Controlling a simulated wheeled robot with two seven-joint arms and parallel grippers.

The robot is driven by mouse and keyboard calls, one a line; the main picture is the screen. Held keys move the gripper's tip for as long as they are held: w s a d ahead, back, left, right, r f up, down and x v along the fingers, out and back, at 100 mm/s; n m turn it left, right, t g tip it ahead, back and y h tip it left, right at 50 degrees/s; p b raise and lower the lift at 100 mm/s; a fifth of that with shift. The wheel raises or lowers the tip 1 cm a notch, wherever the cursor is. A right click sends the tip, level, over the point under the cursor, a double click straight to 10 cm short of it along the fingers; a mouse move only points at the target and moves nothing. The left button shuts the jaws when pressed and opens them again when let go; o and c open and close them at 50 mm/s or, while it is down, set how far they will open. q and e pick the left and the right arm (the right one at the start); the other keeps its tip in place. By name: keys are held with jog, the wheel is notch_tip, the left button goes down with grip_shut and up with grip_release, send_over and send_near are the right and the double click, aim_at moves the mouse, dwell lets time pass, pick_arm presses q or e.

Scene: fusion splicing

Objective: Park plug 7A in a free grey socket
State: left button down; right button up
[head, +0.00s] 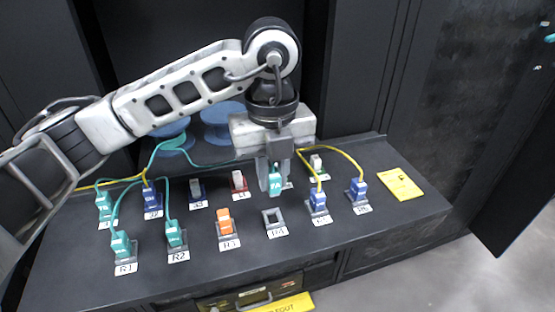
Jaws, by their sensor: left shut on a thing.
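My left gripper (271,172) is shut on a teal plug (275,182) whose small label looks like 7A. The plug hangs upright above the desk, just behind a grey socket (274,223) in the front row. That socket stands empty, with a dark opening and a white label in front. A teal cable (215,164) runs from behind the gripper toward the left. The gripper hides part of the back row, including most of whatever stands behind the plug. My right gripper is out of view.
Teal plugs (121,244) stand at front left, beside an orange one (225,222). Blue plugs (318,202) with yellow cables stand at right. A yellow card (400,184) lies far right. Blue spools (222,118) stand behind.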

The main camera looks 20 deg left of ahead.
aim_at(272, 195)
pick_arm(q)
jog(key=shift+s+f+b, duration=0.15)
jog(key=shift+f+b, duration=0.2)
jog(key=shift+f, duration=0.35)
notch_tip(272, 195, down, 3)
jog(key=shift+f+b, duration=0.15)
jog(key=shift+b, duration=0.95)
jog(key=shift+f+b, duration=0.35)
jog(key=shift+f, duration=0.3)
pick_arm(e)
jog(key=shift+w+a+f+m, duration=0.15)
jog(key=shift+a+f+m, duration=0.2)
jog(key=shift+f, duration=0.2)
pick_arm(q)
jog(key=shift+b, duration=0.3)
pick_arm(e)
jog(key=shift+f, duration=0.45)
pick_arm(q)
jog(key=shift+f+b, duration=0.5)
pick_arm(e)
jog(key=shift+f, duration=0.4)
pick_arm(q)
jog(key=c, duration=1.3)
grip_release()
jog(key=shift+o, duration=0.2)
